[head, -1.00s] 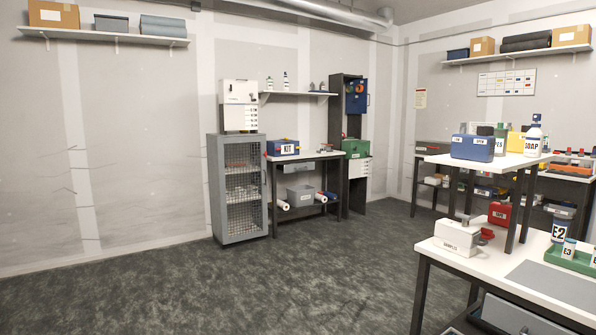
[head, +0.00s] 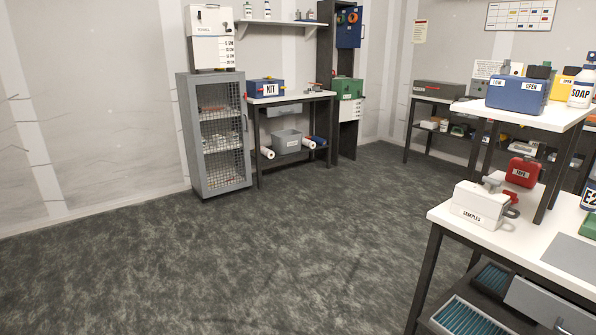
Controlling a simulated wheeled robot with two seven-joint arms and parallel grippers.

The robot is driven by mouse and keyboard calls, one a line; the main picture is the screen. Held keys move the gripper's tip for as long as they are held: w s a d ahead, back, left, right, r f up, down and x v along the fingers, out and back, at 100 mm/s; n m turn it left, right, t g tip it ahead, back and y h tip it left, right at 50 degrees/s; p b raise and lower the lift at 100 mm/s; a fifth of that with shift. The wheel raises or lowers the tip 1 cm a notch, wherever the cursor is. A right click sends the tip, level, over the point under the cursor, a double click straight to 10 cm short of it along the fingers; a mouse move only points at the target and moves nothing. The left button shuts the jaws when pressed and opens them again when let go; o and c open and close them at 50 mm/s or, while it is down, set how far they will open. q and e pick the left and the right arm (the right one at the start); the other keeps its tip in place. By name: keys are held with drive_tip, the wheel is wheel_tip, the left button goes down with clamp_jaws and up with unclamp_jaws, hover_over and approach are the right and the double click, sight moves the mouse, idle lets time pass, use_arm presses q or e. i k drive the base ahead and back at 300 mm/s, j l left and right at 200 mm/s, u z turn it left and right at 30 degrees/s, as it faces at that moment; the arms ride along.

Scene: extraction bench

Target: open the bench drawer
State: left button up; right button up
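No gripper of mine shows in the head view. A white-topped bench (head: 485,230) with dark legs stands at the right, cut off by the picture edge. A grey drawer (head: 540,300) hangs under its top at the lower right, with part of a handle at the bottom edge. Only part of this drawer shows, and I cannot tell how far it is open. A second bench (head: 300,97) at the back wall has a grey drawer (head: 284,110) under its top, which looks closed.
A white SAMPLES box (head: 480,207) and a red box (head: 522,172) stand near the right bench. Blue-ribbed trays (head: 470,318) lie below it. A mesh cabinet (head: 215,130) stands at the back. The carpet floor (head: 260,260) between is clear.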

sight(279, 108)
drive_tip(key=i+u, duration=0.25)
drive_tip(key=i, duration=1.85)
